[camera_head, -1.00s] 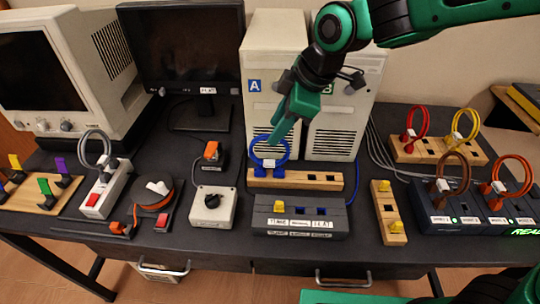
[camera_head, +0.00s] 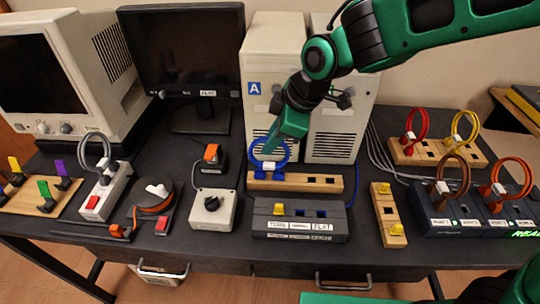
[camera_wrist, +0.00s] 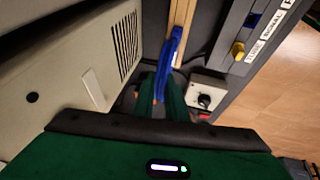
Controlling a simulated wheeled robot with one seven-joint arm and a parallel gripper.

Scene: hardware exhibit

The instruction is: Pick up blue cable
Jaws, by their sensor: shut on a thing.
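The blue cable (camera_head: 285,158) is a loop with a white tag, standing upright at the left end of a wooden socket block (camera_head: 318,182). Its lower ends are at the block. My green gripper (camera_head: 272,143) comes down from above and is shut on the loop's upper part. In the wrist view the blue cable (camera_wrist: 169,57) runs between the green fingers (camera_wrist: 160,92), beside the wooden block (camera_wrist: 181,14). The fingertips partly hide the loop.
A white computer tower (camera_head: 274,70) stands close behind. A grey switch box (camera_head: 300,225) lies in front, and a white knob box (camera_head: 213,209) front left. Red and yellow cable loops (camera_head: 462,130) stand to the right. A small wooden block (camera_head: 387,215) lies at centre right.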

